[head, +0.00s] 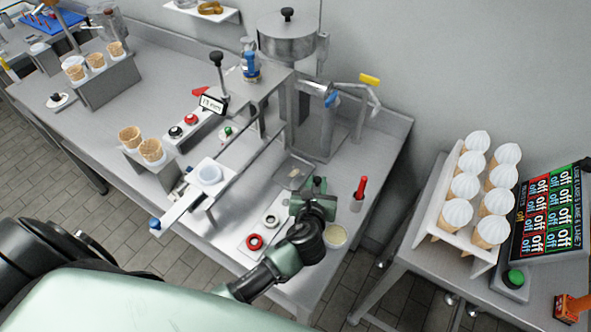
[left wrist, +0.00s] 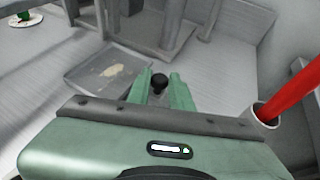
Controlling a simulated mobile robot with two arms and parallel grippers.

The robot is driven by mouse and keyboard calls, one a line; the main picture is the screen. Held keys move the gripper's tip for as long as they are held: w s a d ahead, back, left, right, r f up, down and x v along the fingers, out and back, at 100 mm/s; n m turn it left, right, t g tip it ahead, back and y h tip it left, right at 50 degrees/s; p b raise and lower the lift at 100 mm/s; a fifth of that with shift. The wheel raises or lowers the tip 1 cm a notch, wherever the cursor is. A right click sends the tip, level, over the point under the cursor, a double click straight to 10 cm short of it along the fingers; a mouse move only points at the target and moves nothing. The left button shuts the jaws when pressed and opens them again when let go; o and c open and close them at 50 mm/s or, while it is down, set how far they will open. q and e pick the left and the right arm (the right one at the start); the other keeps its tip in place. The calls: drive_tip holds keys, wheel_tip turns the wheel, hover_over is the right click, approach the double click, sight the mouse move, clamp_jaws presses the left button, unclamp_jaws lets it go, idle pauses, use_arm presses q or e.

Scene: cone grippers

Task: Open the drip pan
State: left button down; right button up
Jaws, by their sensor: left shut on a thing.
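The drip pan (head: 293,174) is a shallow grey metal tray with a beige smear in it, under the steel machine on the bench. It also shows in the left wrist view (left wrist: 108,72), ahead and left of the fingers. My left gripper (head: 314,187) is at the pan's right front side. In the left wrist view its green fingers (left wrist: 160,90) are shut on a small black knob (left wrist: 158,82) near the pan's front corner. The fingers hide how the knob joins the pan. My right gripper is not in view.
A holder with a red-handled tool (head: 358,193) stands right of the gripper. The machine's steel hopper (head: 288,40) rises behind. A cone rack (head: 450,205) stands on the right table.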

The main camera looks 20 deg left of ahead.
use_arm(q)
drive_tip(key=shift+s+d, duration=0.15)
drive_tip(key=shift+d, duration=0.65)
drive_tip(key=c, duration=1.3)
unclamp_jaws()
drive_tip(key=v, duration=0.7)
drive_tip(key=shift+s+r+b, duration=0.1)
drive_tip(key=shift+s+b, duration=0.25)
drive_tip(key=shift+s, duration=0.05)
